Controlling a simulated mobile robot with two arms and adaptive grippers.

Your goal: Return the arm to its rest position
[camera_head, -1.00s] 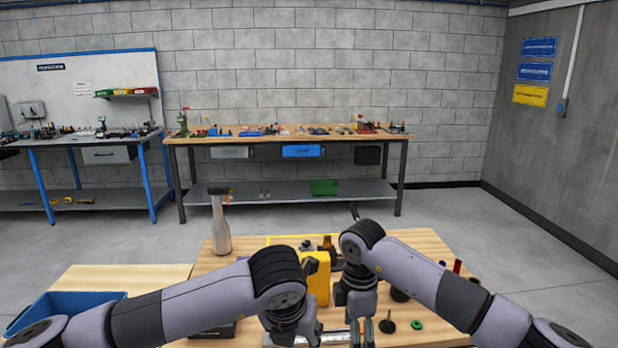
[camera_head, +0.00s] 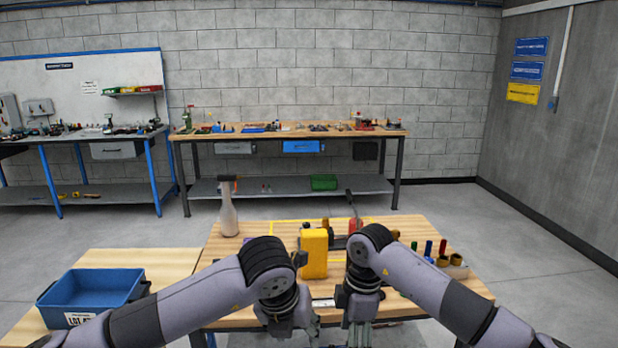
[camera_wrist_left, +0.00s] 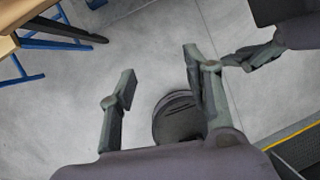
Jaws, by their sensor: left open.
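My left gripper (camera_head: 302,328) hangs down at the near edge of the wooden table in the head view, mostly hidden by its own wrist. In the left wrist view its two fingers (camera_wrist_left: 158,85) are spread, with bare grey floor between and beneath them and nothing held. My right gripper (camera_head: 359,334) points down close beside it, right of it, with its tips cut off by the picture's lower edge. Part of it seems to show at the upper right of the wrist view (camera_wrist_left: 256,54). I cannot make out a copper tube.
A blue bin (camera_head: 92,291) stands left on a side table. Workbenches line the back wall. Floor is clear between.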

